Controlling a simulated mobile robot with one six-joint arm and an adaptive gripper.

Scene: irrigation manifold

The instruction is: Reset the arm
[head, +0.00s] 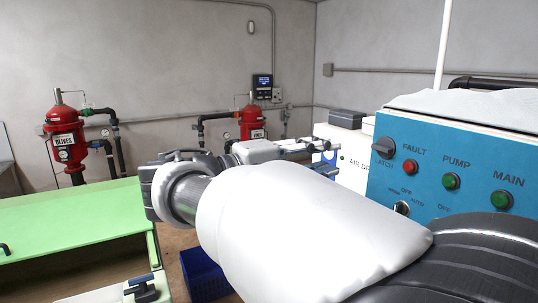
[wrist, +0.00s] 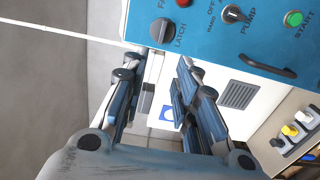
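My gripper (head: 328,158) is stretched out ahead of my arm in the head view, in front of the white housing left of the blue control panel (head: 455,160). In the wrist view, my gripper's two fingers (wrist: 158,68) stand apart with a clear gap and nothing between them. Behind them are a white surface and the lower part of the blue panel (wrist: 215,45). The panel's dark LATCH knob (wrist: 163,32) shows just beyond the fingertips; I cannot tell how far away it is.
A green bench (head: 75,220) stands at left, with a blue crate (head: 205,275) on the floor beside it. Red filter tanks (head: 65,138) with dark pipes stand along the back wall. A grey box (head: 347,119) sits on the white housing. Brown floor shows between bench and arm.

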